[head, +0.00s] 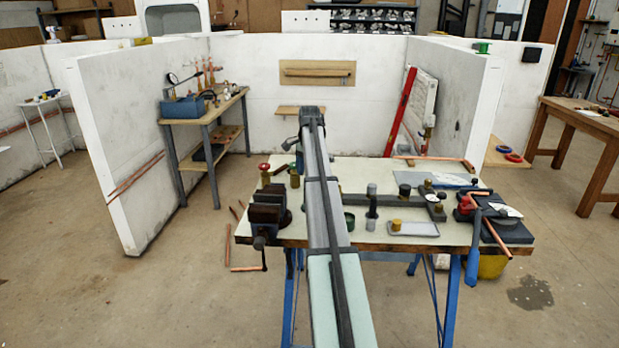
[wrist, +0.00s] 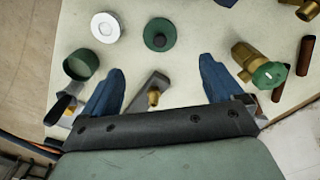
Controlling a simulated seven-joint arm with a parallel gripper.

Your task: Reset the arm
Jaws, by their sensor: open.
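My arm (head: 325,220) reaches forward over the workbench in the head view, and its far end is hidden behind its own links, so my gripper cannot be made out clearly there. In the wrist view my gripper (wrist: 162,67) is open, with its two blue fingers wide apart. Nothing is held between them. A grey piece with a small brass fitting (wrist: 153,97) lies below, in the gap between the fingers. A brass valve with a green cap (wrist: 250,62) is just right of the right finger. A dark green cap (wrist: 81,64) is just left of the left finger.
The workbench (head: 375,172) carries a vice (head: 267,210) at left and a pipe tool (head: 478,208) at right. A white disc (wrist: 105,27), a green disc (wrist: 160,34) and copper pieces (wrist: 306,54) lie near the fingers. White partition walls (head: 115,140) enclose the bay.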

